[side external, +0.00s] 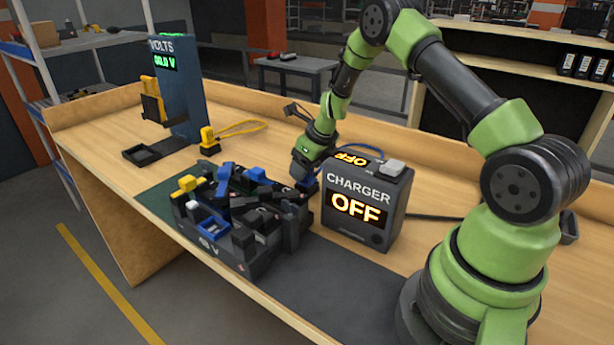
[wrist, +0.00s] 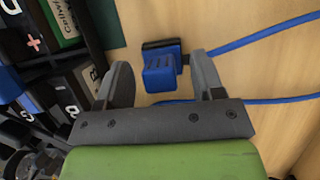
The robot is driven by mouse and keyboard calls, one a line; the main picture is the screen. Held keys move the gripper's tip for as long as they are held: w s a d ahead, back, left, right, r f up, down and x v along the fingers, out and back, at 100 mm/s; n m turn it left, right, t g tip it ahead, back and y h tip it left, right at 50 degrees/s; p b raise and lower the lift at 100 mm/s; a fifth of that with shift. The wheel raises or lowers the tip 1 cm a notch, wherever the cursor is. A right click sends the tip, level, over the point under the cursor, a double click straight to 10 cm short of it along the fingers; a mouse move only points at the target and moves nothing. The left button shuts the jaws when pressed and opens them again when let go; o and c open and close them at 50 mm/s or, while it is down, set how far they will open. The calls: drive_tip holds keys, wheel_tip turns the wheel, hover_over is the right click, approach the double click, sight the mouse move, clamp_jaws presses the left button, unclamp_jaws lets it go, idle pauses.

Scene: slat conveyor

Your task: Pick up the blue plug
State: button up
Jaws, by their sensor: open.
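The blue plug (wrist: 160,76) shows in the wrist view, in the gap between the two fingers of my gripper (wrist: 159,62). The fingers are apart, with a strip of bare wood visible on the plug's left. The right finger is very close to the plug; I cannot tell if they touch. A dark part shows at the plug's far end. Blue cable (wrist: 262,34) runs off to the right. In the side view my gripper (side external: 306,175) is low between the battery rack and the charger, and a bit of blue (side external: 308,184) shows at its tip.
The charger (side external: 362,200), reading OFF, stands close on the right of my gripper. A dark battery pack (side external: 240,258) with blocks and connectors stands on the left. A yellow plug (side external: 208,140) and a volts meter (side external: 182,95) are further back. Bare wood lies between.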

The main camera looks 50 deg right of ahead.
drive_tip(key=c, duration=1)
wheel_tip(320, 180, up, 14)
drive_tip(key=shift+r, duration=0.25)
idle(0.9)
idle(0.4)
drive_tip(key=n+g+y, duration=0.1)
drive_tip(key=n, duration=0.5)
drive_tip(key=n+g+y, duration=0.2)
drive_tip(key=n, duration=0.4)
drive_tip(key=n+g+y, duration=0.1)
drive_tip(key=n, duration=0.5)
drive_tip(key=shift+y, duration=0.3)
